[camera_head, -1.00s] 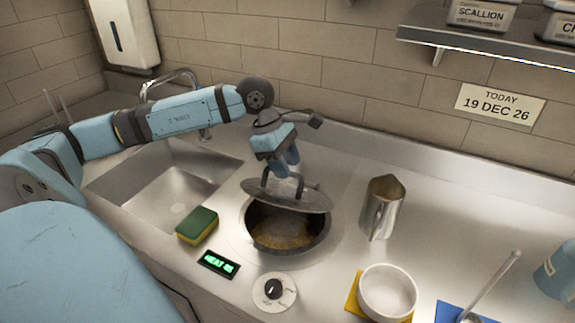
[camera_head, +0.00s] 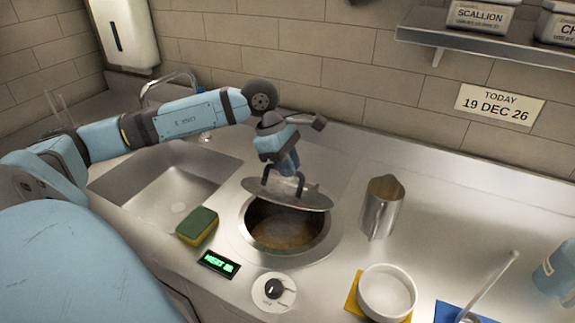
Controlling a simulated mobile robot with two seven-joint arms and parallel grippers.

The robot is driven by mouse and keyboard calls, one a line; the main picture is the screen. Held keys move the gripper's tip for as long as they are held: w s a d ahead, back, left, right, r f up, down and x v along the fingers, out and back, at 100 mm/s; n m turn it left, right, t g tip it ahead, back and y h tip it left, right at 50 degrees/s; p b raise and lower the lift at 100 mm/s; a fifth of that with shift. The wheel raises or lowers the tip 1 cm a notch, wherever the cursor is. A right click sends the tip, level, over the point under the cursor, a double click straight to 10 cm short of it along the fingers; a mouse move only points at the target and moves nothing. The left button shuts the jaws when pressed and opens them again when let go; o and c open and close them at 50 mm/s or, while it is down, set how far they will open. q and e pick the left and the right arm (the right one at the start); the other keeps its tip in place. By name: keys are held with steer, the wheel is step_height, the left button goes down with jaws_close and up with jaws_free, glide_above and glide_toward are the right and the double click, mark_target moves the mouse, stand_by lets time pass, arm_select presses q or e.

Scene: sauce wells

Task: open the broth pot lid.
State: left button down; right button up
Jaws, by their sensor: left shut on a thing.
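The broth pot (camera_head: 286,257) is a round well sunk in the steel counter, with brown broth (camera_head: 283,232) showing inside. Its grey metal lid (camera_head: 312,200) is raised at the back and tilted, so the front of the opening is uncovered. My left gripper (camera_head: 289,176) is above the lid and shut on its dark handle (camera_head: 298,184). The fingertips are small and partly hidden behind the handle. Whether the lid's back edge touches the rim is hard to tell. My right gripper is not in view.
A steel pitcher (camera_head: 381,208) stands close right of the pot. A green and yellow sponge (camera_head: 197,226), a lit display (camera_head: 218,264) and a knob (camera_head: 274,289) lie in front and left. A white bowl (camera_head: 386,294) sits front right. The sink (camera_head: 165,190) is left.

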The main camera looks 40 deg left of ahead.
arm_select(q)
steer(key=shift+w+a+r, duration=0.1)
steer(key=shift+w+r, duration=0.25)
steer(key=shift+r, duration=0.1)
steer(key=w+a+g, duration=0.2)
steer(key=w+a, duration=0.1)
steer(key=w, duration=0.6)
steer(key=w+a+r+g+h, duration=0.1)
steer(key=w+a, duration=0.2)
steer(key=w, duration=0.7)
steer(key=shift+w+n+g, duration=0.25)
steer(key=shift+n+g, duration=0.15)
steer(key=shift+a, duration=0.15)
